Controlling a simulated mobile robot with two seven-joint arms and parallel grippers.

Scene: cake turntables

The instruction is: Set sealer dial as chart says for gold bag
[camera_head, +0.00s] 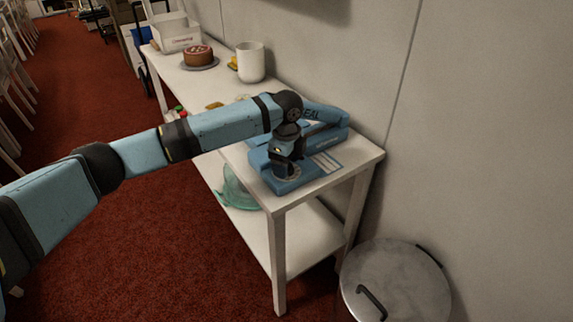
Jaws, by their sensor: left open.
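The blue sealer (332,136) stands at the near end of the white table, with its low front part (262,160) toward me. A round dial (288,171) sits on that front part, and its setting is too small to read. My left gripper (287,160) points down right over the dial, open; whether its fingers touch the dial I cannot tell. My right gripper is not in view.
A cake on a plate (199,61), a white cylinder (250,62) and a white box (176,36) stand farther back on the table (365,153). A lidded metal bin (400,282) stands at the front right. The wall runs close behind the sealer.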

